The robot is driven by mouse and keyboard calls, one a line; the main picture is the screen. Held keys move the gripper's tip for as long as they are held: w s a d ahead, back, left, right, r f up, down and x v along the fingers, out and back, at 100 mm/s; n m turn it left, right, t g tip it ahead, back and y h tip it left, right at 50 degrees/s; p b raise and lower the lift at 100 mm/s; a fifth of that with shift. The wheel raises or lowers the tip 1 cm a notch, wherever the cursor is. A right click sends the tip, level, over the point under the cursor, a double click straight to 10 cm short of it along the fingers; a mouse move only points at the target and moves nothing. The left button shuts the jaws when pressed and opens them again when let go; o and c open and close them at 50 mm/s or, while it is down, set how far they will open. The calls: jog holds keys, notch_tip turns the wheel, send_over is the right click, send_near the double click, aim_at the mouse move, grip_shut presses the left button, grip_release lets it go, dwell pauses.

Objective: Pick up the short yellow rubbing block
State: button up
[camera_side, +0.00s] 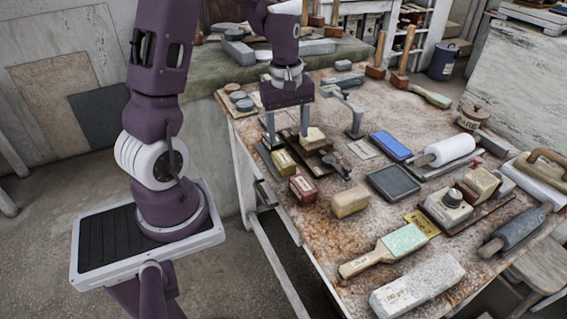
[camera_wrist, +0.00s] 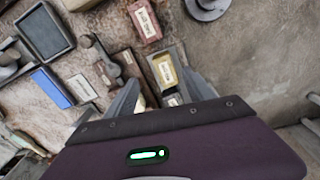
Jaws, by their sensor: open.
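In the wrist view, a yellow block (camera_wrist: 163,70) with a pale label lies ahead of the space between my fingers. My gripper (camera_side: 290,138) is open, its fingers pointing down just behind the yellow block in the side view. The fingers also show in the wrist view (camera_wrist: 160,82), spread apart. I see nothing clamped between them. A larger tan-yellow block (camera_side: 350,201) lies farther right and nearer the camera.
A dark red block (camera_side: 303,189) lies close beside the yellow block. A cream block (camera_side: 313,138) sits on a brown base near my right finger. A metal stand (camera_side: 355,115), a blue box (camera_side: 390,146) and a dark slate (camera_side: 393,182) stand to the right.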

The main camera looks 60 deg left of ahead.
aim_at(283, 157)
jog(key=shift+n+g, duration=0.3)
jog(key=shift+n, duration=0.6)
jog(key=a+f, duration=0.1)
jog(key=f, duration=0.1)
jog(key=a+f, duration=0.1)
jog(key=f, duration=0.1)
jog(key=shift+s+a, duration=0.15)
jog(key=shift+s, duration=0.05)
jog(key=f, duration=0.6)
jog(key=shift+w+a+f, duration=0.1)
jog(key=shift+w+f, duration=0.1)
jog(key=shift+f, duration=0.15)
grip_shut()
